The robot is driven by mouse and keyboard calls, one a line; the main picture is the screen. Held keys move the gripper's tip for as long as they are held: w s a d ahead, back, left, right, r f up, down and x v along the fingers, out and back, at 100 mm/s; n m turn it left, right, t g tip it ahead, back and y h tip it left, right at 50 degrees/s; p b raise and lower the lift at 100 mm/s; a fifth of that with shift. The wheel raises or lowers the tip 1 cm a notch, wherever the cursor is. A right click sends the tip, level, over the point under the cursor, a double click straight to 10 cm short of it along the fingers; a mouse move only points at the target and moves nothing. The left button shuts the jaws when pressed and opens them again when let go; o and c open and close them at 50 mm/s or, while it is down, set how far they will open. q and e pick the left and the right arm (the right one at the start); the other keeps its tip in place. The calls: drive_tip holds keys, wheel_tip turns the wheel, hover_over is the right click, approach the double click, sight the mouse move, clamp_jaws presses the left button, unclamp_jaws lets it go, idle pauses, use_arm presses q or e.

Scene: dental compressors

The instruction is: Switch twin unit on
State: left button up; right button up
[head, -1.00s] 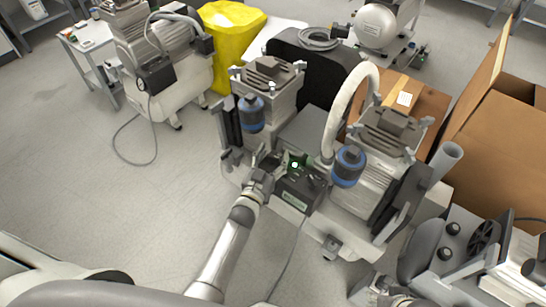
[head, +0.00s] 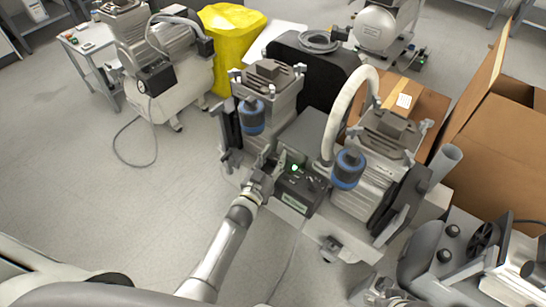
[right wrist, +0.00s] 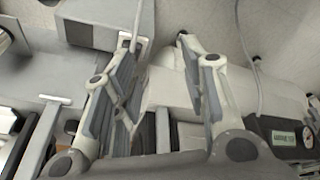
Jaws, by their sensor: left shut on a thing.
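The twin unit has two motor heads with blue filters, a left one (head: 251,116) and a right one (head: 348,167), on a pale base. Between them at the front is a black control box (head: 298,192) with a small lit green lamp (head: 294,168) on top. My left gripper (head: 274,170) is at the left end of this box, shut on part of it. Its fingers hide that part, so I cannot tell the switch's position. My right gripper (right wrist: 155,40) is open in the right wrist view, its fingers apart with nothing held between them.
Cardboard boxes (head: 510,135) stand to the right of the unit. Another compressor (head: 168,85) and a yellow bin (head: 232,45) are behind left. The floor at left is clear apart from a cable (head: 120,155).

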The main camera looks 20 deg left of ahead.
use_arm(q)
drive_tip(key=shift+a+r+m+h+p, duration=0.1)
drive_tip(key=shift+m+h+p, duration=0.35)
drive_tip(key=shift+m+h, duration=0.6)
drive_tip(key=shift+m+g+h, duration=0.35)
drive_tip(key=shift+g+h, duration=0.15)
drive_tip(key=shift+h, duration=0.55)
use_arm(e)
drive_tip(key=shift+s+f, duration=0.1)
drive_tip(key=shift+f, duration=2.35)
use_arm(q)
drive_tip(key=o, duration=1.1)
drive_tip(key=shift+c, duration=0.2)
drive_tip(key=v, duration=1.2)
